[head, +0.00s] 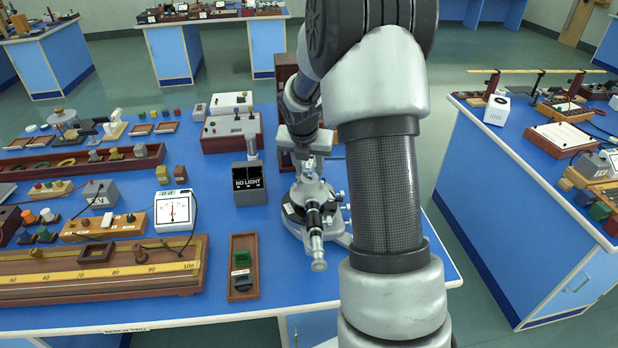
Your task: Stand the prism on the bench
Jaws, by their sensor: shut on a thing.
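My gripper (304,146) points down over the spectrometer (310,205), a grey instrument with a telescope tube facing the front of the blue bench (210,225). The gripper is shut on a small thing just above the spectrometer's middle. I take this to be the prism, but its shape is too small and too covered to make out. I cannot tell whether it touches the spectrometer. A narrow wooden tray (243,238) to the left of the spectrometer holds a green piece (242,258) and a dark piece.
A dark box reading "NO LIGHT" (248,184) stands just left of the spectrometer. A white dial meter (175,210) and a long scale rail (100,270) lie farther left. Bare blue top shows around the narrow tray. Another cluttered bench (500,180) stands across an aisle at right.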

